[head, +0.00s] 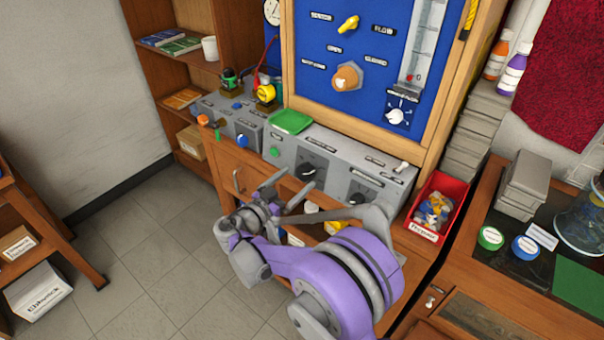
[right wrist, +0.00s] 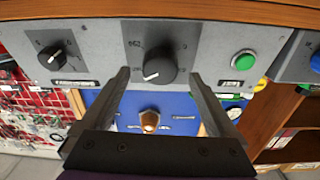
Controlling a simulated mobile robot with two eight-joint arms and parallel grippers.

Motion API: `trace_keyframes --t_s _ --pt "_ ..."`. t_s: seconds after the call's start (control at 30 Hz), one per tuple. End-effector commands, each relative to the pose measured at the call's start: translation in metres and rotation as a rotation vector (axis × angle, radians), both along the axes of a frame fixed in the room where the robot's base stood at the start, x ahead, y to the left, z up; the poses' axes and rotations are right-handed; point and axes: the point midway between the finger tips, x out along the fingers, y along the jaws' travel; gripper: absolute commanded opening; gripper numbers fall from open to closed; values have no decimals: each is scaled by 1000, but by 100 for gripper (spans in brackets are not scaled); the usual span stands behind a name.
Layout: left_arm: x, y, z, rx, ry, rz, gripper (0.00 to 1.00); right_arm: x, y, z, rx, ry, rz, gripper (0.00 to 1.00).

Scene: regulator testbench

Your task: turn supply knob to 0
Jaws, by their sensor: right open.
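A grey control box (head: 340,160) on the wooden bench carries two black knobs, and their labels are too small to read, so I cannot tell which is the supply knob. The larger black knob (head: 305,172) is beside the green button and also shows in the right wrist view (right wrist: 155,65), its white pointer aimed to the lower left. The smaller black knob (head: 357,198) is partly hidden by my arm and shows at upper left in the right wrist view (right wrist: 52,55). My right gripper (head: 297,179) is open and empty, its fingers flanking the larger knob in the picture, apparently without touching it.
A blue panel (head: 340,45) with a yellow handle and orange knob stands behind the box. A red bin (head: 437,205) of small parts sits to its right. A green tray (head: 290,121) lies on top of the box.

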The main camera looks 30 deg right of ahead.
Motion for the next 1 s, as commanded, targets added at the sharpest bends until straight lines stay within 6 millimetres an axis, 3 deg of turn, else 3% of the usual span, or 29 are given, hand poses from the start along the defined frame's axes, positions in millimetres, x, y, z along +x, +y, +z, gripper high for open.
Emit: trace_keyframes --t_s 0.23,0.6,1.0 --pt "0 0 2 0 -1 0 50 11 -29 0 0 0 -1 94" --pt "0 0 2 0 -1 0 50 13 -33 0 0 1 1 92" --pt "0 0 2 0 -1 0 50 13 -32 0 0 1 1 20"
